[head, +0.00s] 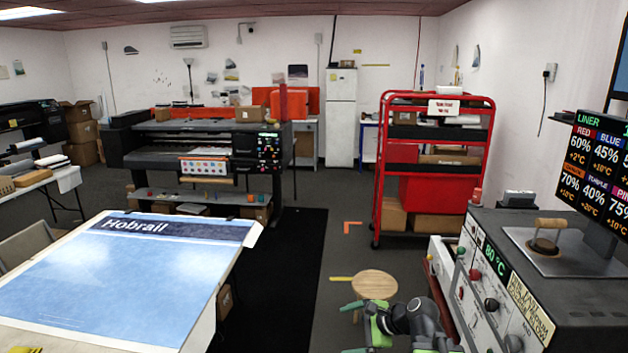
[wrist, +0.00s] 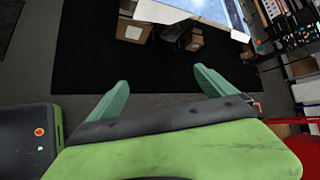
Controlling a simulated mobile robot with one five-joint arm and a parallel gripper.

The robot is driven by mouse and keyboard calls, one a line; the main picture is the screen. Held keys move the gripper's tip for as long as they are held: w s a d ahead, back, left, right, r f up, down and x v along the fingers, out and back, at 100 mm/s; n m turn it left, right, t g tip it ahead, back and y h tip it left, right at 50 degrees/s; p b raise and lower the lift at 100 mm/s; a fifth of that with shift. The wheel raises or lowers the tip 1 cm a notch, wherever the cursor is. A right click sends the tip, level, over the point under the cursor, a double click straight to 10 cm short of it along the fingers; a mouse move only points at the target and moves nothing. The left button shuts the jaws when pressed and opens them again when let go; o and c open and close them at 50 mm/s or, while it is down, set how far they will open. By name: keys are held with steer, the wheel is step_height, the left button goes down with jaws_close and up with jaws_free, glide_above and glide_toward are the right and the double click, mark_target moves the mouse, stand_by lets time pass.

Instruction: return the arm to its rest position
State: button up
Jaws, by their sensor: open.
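My gripper (head: 354,328) shows at the bottom of the head view, right of centre, with my folded dark and green arm behind it. It is in front of the round wooden stool, low over the floor. In the wrist view my gripper (wrist: 160,92) has its two teal fingers spread wide apart. Nothing is between them; only dark floor mat and grey floor show beyond. Part of my arm is cut off by the lower edge of the head view.
A round wooden stool (head: 374,284) stands close to my arm. A grey control cabinet (head: 500,290) stands to the right. A table with a blue Hobrail print (head: 130,275) is at left. A red rack (head: 380,165) stands behind.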

steer(key=s+a+f+n+g+h+b, duration=0.25)
steer(key=s+f+n, duration=0.35)
steer(key=f, duration=0.4)
steer(key=s+d+f+n+g+h, duration=0.1)
steer(key=s+d+n+g+h, duration=0.2)
steer(key=d+n, duration=0.6)
steer(key=shift+s+d+f+n+h+p, duration=0.2)
steer(key=shift+s+n+h+p, duration=0.25)
steer(key=shift+h, duration=0.8)
